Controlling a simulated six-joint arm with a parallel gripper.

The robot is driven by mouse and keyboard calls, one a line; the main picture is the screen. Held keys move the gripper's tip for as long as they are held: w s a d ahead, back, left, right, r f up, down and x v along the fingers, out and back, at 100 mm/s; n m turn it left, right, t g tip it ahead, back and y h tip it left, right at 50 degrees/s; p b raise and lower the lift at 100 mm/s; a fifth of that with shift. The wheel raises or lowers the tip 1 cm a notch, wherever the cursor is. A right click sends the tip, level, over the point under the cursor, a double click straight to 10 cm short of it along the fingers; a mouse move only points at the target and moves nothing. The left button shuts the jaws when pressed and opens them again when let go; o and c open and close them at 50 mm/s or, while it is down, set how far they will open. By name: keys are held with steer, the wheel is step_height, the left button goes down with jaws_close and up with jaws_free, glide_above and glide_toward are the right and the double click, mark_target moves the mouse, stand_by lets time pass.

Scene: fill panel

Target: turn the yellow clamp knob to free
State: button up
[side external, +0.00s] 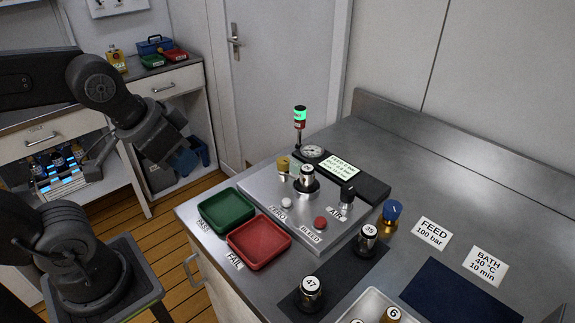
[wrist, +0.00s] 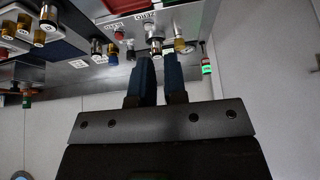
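The yellow clamp knob (side external: 283,163) stands at the back left of the grey panel (side external: 262,192), beside a silver cylinder (side external: 307,178) with a numbered white top. In the wrist view the yellow knob (wrist: 184,46) is just beyond and right of my fingertips. My gripper (side external: 188,163) is in the air to the left of the panel, well apart from the knob. The knob's pointer direction is too small to tell.
A green tray (side external: 226,211) and a red tray (side external: 259,242) lie in front of the panel. A signal light (side external: 300,116) and gauge (side external: 313,152) stand behind it. A black AIR knob (side external: 347,194) and several cylinders are to the right. The table's back right is clear.

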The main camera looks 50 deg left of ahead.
mark_target(283, 160)
steer(key=o, duration=0.8)
steer(key=w+r+m+g, duration=0.1)
steer(key=w+m, duration=0.1)
steer(key=w, duration=0.2)
steer(key=w+r+m+g, duration=0.1)
steer(key=w+m, duration=0.1)
steer(key=w, duration=0.2)
steer(key=w+a+r+m, duration=0.1)
steer(key=w+m, duration=0.1)
steer(key=w, duration=0.2)
steer(key=shift+r+g, duration=0.3)
steer(key=shift+g, duration=0.1)
steer(key=shift+c, duration=0.2)
steer(key=shift+o, duration=0.4)
steer(key=w+f+m+g, duration=0.1)
steer(key=w+m, duration=0.2)
steer(key=w, duration=0.2)
steer(key=w+a+f+m+g, duration=0.1)
steer(key=w+f+m, duration=0.1)
steer(key=w, duration=0.4)
steer(key=shift+w+a+f+m+g, duration=0.2)
steer(key=shift+a+f+m+g, duration=0.1)
steer(key=shift+m, duration=0.6)
steer(key=f, duration=0.9)
steer(key=w+f, duration=0.1)
steer(key=f, duration=0.4)
steer(key=shift+a+f, duration=0.1)
steer(key=shift+c, duration=0.4)
steer(key=c, duration=0.9)
